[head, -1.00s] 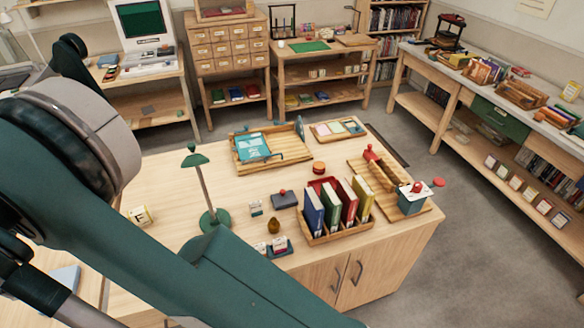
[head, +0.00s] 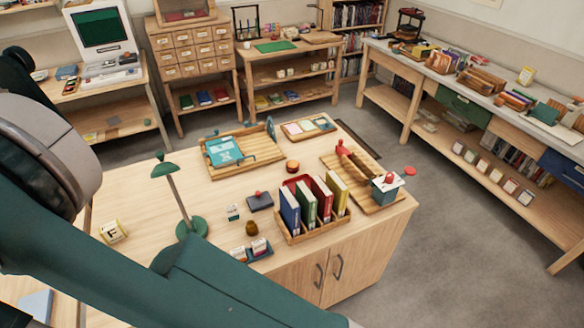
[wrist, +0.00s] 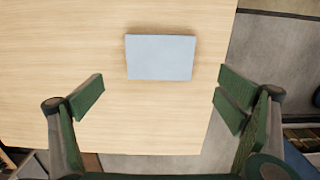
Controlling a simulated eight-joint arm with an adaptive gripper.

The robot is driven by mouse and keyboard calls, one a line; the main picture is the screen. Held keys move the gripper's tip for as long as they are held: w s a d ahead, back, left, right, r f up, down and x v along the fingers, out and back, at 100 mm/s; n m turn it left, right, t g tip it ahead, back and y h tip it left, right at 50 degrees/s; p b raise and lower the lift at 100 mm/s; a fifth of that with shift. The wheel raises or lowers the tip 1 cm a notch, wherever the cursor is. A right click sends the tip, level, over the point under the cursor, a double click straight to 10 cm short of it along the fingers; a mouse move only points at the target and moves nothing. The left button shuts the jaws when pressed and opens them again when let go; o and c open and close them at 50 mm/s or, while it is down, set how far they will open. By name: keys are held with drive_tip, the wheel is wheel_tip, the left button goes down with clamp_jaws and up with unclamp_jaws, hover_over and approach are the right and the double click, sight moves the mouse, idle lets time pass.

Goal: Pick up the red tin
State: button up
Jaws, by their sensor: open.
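A small round red tin (head: 292,165) with a yellowish top stands on the wooden cabinet top in the head view, behind the book rack and in front of the flat tray of cards. The tin does not show in the wrist view. My gripper (wrist: 162,92) is open and empty in the wrist view, its two green fingers wide apart above a pale wooden surface. A flat light-blue rectangular thing (wrist: 160,57) lies just beyond the space between the fingertips. In the head view the gripper itself is not visible.
A wooden rack (head: 314,232) with several upright books stands near the tin. A green lamp (head: 175,195), a dark box (head: 260,201) and a wooden tray (head: 260,157) with a teal item are on the same top. A wooden board (head: 368,204) lies to the right.

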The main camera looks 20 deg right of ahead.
drive_tip(key=c, duration=1.2)
drive_tip(key=w+d+f+n, duration=0.1)
drive_tip(key=w+d, duration=1.8)
drive_tip(key=d, duration=0.4)
drive_tip(key=w+d+f, duration=0.1)
drive_tip(key=w+d, duration=0.4)
drive_tip(key=d, duration=0.7)
drive_tip(key=w+d, duration=0.5)
drive_tip(key=d, duration=0.6)
drive_tip(key=n, duration=0.3)
hover_over(293, 165)
wheel_tip(293, 165, down, 3)
drive_tip(key=shift+r, duration=0.2)
